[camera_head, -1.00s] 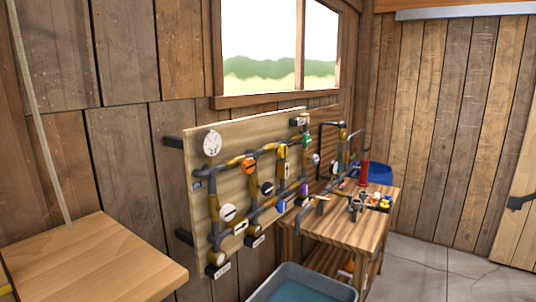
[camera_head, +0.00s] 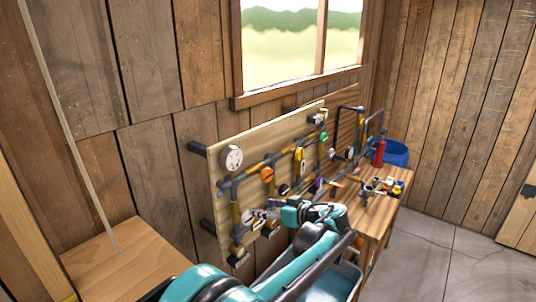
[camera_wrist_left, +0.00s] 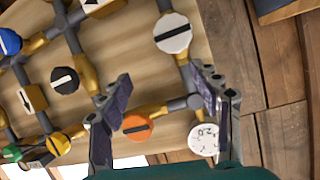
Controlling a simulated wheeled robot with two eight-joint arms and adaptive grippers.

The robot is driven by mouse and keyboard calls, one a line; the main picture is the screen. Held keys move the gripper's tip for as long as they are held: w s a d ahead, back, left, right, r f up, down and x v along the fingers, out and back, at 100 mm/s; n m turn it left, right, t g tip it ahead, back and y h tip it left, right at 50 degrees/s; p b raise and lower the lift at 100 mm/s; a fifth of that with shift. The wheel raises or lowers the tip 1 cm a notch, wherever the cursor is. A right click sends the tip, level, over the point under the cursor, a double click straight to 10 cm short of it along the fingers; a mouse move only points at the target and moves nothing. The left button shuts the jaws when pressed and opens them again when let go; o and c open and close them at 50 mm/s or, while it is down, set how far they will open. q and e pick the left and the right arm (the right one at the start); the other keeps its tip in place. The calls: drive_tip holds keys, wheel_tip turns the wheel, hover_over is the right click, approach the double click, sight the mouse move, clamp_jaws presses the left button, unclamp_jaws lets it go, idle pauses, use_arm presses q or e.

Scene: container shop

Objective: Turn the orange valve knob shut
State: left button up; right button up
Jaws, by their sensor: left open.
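The orange valve knob (camera_head: 267,174) sits on the upper pipe of the wooden panel, right of the round gauge (camera_head: 232,158). In the left wrist view the orange knob (camera_wrist_left: 137,128) shows low between my fingers, its dark bar lying roughly along its pipe. My left gripper (camera_head: 262,214) is open and empty in front of the panel, below the orange knob in the head view. In the left wrist view its fingertips (camera_wrist_left: 160,76) are spread, with a white knob (camera_wrist_left: 172,33) beyond them. I see no contact with the orange knob. My right gripper is out of view.
The panel (camera_head: 222,205) carries several other knobs, including a black one (camera_wrist_left: 65,80) and a yellow one (camera_wrist_left: 58,144). A wooden workbench (camera_head: 385,204) with fittings stands at right. A wooden surface (camera_head: 135,255) is at left.

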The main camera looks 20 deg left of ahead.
sight(269, 175)
use_arm(q)
drive_tip(key=w+d+r+n+y+p, duration=0.4)
drive_tip(key=w+d+r+n+p, duration=0.1)
drive_tip(key=w+r, duration=0.15)
drive_tip(key=shift+t, duration=0.3)
drive_tip(key=x, duration=0.7)
drive_tip(key=shift+s+a, duration=0.15)
drive_tip(key=shift+a, duration=0.15)
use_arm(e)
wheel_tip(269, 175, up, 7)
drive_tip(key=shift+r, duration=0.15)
use_arm(q)
drive_tip(key=shift+r, duration=0.1)
drive_tip(key=c, duration=1.2)
